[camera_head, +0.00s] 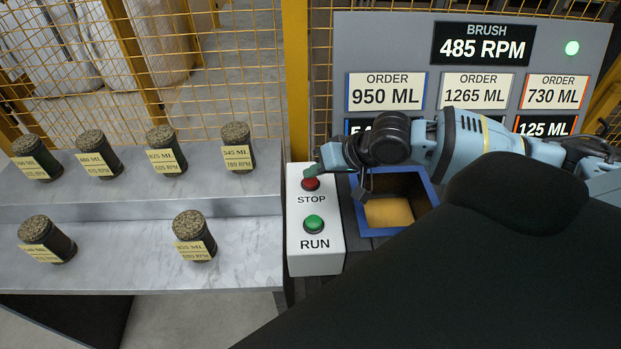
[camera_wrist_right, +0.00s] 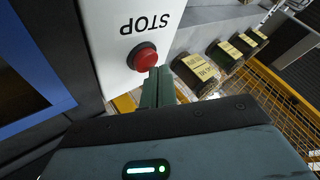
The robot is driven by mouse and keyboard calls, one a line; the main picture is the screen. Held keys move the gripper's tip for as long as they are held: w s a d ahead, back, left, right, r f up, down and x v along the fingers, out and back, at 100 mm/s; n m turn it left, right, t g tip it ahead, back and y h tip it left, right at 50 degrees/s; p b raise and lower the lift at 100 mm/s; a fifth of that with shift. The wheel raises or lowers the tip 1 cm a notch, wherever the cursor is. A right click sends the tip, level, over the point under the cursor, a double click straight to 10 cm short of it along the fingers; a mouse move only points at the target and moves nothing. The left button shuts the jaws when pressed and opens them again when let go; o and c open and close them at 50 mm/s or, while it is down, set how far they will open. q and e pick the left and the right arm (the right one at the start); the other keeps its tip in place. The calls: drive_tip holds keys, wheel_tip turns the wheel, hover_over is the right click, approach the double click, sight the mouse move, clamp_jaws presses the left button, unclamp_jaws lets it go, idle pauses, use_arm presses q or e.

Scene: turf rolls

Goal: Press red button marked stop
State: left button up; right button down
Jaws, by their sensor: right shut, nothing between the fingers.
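The red stop button (camera_head: 311,184) sits on the upper part of a white control box (camera_head: 316,258), above the word STOP. It also shows in the right wrist view (camera_wrist_right: 143,57), just beyond the fingertips. My right gripper (camera_head: 314,170) is shut and empty, with its fingertips at the button's upper edge in the head view. In the right wrist view the shut fingers (camera_wrist_right: 159,75) end close beside the button; I cannot tell whether they touch it. A green RUN button (camera_head: 314,224) is lower on the same box. My left gripper is not in view.
A blue-rimmed bin (camera_head: 431,188) stands just right of the control box. Several labelled turf rolls (camera_head: 195,236) stand on a grey two-level shelf (camera_head: 120,270) at left.

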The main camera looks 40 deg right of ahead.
sight(315, 182)
drive_tip(key=shift+f, duration=0.5)
idle(0.6)
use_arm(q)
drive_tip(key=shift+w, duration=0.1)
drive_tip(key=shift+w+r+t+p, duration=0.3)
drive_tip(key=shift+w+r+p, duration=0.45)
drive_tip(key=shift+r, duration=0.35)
use_arm(e)
drive_tip(key=shift+r, duration=0.9)
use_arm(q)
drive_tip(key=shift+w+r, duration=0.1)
use_arm(e)
drive_tip(key=shift+r, duration=0.1)
drive_tip(key=shift+r+p, duration=0.75)
drive_tip(key=shift+r, duration=0.75)
drive_tip(key=shift+r+p, duration=0.35)
drive_tip(key=shift+r, duration=0.65)
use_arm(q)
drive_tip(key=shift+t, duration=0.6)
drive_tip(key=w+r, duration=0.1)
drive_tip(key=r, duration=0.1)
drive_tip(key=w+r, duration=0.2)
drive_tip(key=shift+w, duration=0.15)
use_arm(e)
drive_tip(key=shift+f, duration=0.1)
